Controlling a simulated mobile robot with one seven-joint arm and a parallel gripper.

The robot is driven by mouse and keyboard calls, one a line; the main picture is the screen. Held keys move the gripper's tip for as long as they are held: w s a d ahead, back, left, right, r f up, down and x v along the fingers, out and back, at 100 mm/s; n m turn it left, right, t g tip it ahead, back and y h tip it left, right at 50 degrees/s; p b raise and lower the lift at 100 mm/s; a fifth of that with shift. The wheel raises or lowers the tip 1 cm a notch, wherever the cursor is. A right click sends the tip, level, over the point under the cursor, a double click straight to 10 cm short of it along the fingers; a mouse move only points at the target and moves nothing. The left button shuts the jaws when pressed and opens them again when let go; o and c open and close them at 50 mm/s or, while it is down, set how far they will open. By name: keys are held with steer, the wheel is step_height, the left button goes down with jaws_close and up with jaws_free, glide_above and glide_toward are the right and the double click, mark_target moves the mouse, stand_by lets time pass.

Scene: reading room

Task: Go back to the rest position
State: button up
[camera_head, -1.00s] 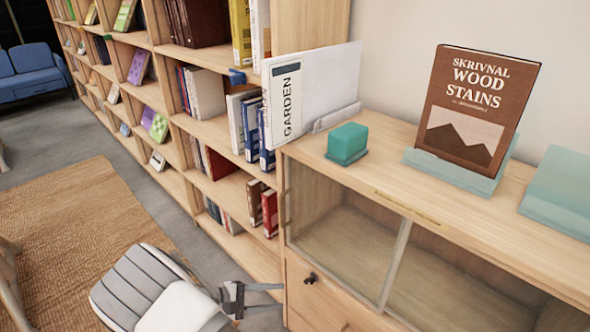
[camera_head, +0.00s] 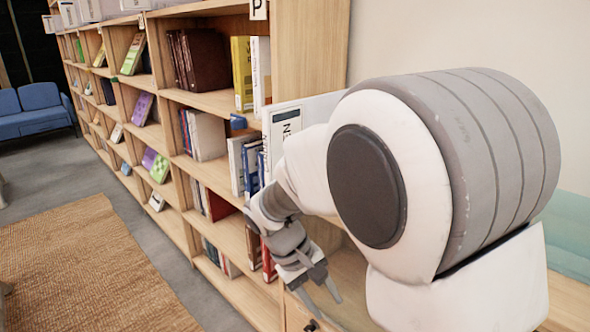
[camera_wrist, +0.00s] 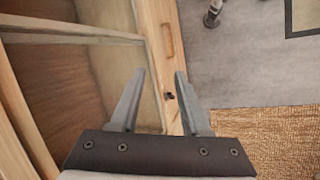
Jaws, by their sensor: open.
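My gripper (camera_head: 322,288) hangs in front of the low cabinet beside the bookshelf, its fingers pointing down and to the right. In the wrist view my gripper (camera_wrist: 160,92) is open, with nothing between its two fingers. My arm covers much of the right half of the head view and hides most of the cabinet top.
The tall bookshelf (camera_head: 215,102) runs along the left with several books. A white book (camera_head: 283,122) stands partly hidden behind my arm. A woven rug (camera_head: 85,270) and grey floor (camera_head: 70,165) lie open to the left. A blue sofa (camera_head: 35,108) stands far back.

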steer(key=s+d+r+m+t+y, duration=0.3)
steer(key=s+d+r, duration=0.1)
steer(key=s+r, duration=0.3)
steer(key=s+d+r+m+t+y, duration=0.2)
steer(key=s+d+r+t, duration=0.1)
steer(key=s+d+r, duration=0.3)
step_height(320, 180, up, 20)
steer(key=s+a+p, duration=0.1)
steer(key=p, duration=1.9)
steer(key=shift+s+a, duration=0.15)
steer(key=shift+a, duration=0.1)
steer(key=shift+r, duration=0.1)
